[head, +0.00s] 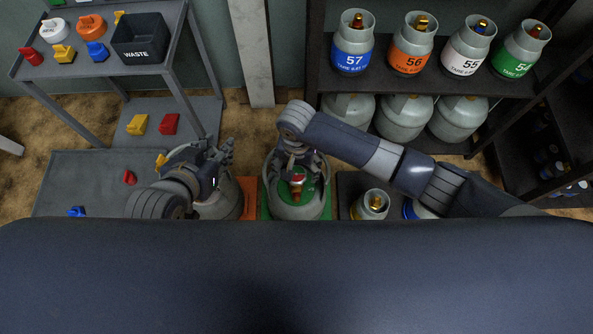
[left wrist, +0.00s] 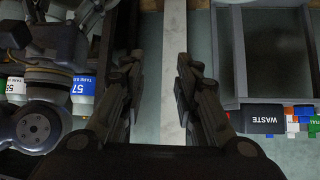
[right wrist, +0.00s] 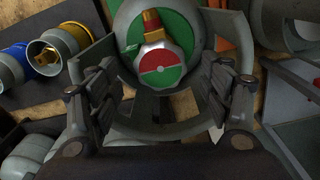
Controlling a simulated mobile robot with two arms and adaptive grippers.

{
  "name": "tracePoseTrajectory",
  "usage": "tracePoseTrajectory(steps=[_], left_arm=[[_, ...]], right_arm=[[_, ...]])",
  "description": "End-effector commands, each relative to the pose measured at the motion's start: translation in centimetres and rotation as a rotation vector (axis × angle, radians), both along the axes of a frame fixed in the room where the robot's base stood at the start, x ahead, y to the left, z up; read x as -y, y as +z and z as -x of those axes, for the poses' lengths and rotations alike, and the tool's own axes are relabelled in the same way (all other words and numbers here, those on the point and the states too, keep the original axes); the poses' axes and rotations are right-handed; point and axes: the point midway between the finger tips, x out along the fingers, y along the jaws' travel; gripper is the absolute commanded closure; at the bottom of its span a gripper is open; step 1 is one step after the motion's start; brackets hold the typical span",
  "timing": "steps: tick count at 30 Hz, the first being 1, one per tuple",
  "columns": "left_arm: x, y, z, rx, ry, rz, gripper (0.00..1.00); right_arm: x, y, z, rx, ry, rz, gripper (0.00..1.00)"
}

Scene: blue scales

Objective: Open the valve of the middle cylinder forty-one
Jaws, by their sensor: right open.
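The middle cylinder (head: 297,208) stands on a green mat between the other floor cylinders; I cannot read its number. Its green top carries a red and brass valve, seen close in the right wrist view (right wrist: 151,22). A round red and green dial (right wrist: 160,68) with a white rim sits beside the valve. My right gripper (head: 297,160) is above this cylinder with fingers spread on both sides of the dial, apart from it (right wrist: 160,95). My left gripper (head: 222,158) is open and empty above the cylinder to the left; its parted fingers show in the left wrist view (left wrist: 157,68).
An orange-mat cylinder (head: 222,207) is at left and a small brass-valved cylinder (head: 371,204) at right. A shelf (head: 455,84) holds numbered cylinders at back right. A cart with a waste bin (head: 140,40) and coloured caps stands at back left.

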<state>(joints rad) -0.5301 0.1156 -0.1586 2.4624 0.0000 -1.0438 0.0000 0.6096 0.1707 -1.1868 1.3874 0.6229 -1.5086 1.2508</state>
Motion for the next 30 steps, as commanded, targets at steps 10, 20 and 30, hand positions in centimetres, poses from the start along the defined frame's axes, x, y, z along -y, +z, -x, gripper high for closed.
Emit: tracePoseTrajectory(steps=[10, 20, 30], left_arm=[[1.1, 2.8, -2.7, 0.181, -0.014, 0.042, 0.71], [1.2, 3.1, -2.8, 0.193, -0.014, 0.044, 0.71], [1.2, 3.0, -2.8, 0.192, -0.015, 0.045, 0.71]], right_arm=[[0.0, -1.8, 0.0, 0.001, 0.000, -0.001, 0.28], [0.0, -1.8, 0.0, 0.001, 0.000, -0.001, 0.30], [0.0, -1.8, 0.0, 0.001, 0.000, -0.001, 0.72]])
